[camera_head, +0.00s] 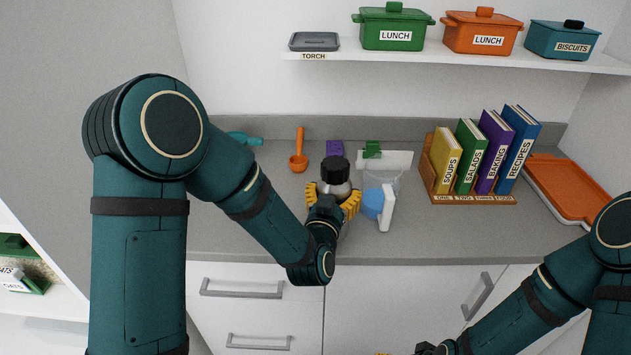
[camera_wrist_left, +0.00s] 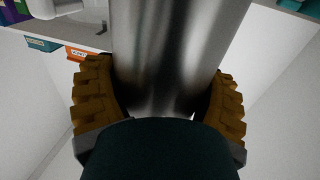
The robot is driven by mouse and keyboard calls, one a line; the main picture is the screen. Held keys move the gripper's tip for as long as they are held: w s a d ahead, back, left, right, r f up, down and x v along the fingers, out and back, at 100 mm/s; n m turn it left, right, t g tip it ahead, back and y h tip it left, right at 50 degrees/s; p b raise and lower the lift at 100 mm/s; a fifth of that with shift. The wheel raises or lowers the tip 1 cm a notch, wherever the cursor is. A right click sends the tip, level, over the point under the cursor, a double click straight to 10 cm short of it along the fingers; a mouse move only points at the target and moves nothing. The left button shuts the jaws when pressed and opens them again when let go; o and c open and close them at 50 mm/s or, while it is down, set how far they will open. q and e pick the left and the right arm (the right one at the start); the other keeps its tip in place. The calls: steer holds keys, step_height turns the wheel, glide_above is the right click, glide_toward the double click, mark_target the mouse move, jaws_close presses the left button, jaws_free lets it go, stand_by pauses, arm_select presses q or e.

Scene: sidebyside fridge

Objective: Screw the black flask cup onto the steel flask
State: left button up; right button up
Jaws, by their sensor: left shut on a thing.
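The steel flask (camera_head: 336,189) stands upright over the worktop, and its metal body fills the middle of the left wrist view (camera_wrist_left: 175,55). A black piece (camera_head: 335,169), which looks like the flask cup, sits on its top; I cannot tell whether it is screwed tight. My left gripper (camera_head: 334,200) is shut on the flask, with a yellow ribbed finger on each side; the fingers also flank it in the left wrist view (camera_wrist_left: 163,100). My right gripper (camera_head: 405,351) shows only partly at the bottom edge, low and away from the flask; its opening cannot be told.
A blue and white object (camera_head: 386,208) stands close right of the flask. A book rack (camera_head: 475,199) and orange tray (camera_head: 570,188) are at right. Lunch boxes (camera_head: 392,28) stand on the shelf above.

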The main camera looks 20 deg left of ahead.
arm_select(q)
steer(key=s+d, duration=0.2)
steer(key=d, duration=0.9)
steer(key=shift+s, duration=0.35)
jaws_close()
arm_select(e)
steer(key=w+d+r+n, duration=0.3)
steer(key=w+d+r, duration=0.3)
steer(key=w, duration=0.4)
steer(key=w+d+r+n, duration=0.4)
steer(key=w+r, duration=0.4)
steer(key=w, duration=0.2)
steer(key=a+r+n+h, duration=0.1)
steer(key=a+r+n, duration=0.5)
steer(key=r+n, duration=0.2)
steer(key=a+r+n+g+h, duration=0.1)
steer(key=a+r+n, duration=0.6)
steer(key=r, duration=0.4)
steer(key=a+r+n+h, duration=0.1)
steer(key=a+r+n, duration=0.6)
steer(key=r+n, duration=0.2)
steer(key=shift+w+r+n+g+h, duration=0.3)
steer(key=shift+w+r+h, duration=0.1)
steer(key=shift+r, duration=0.1)
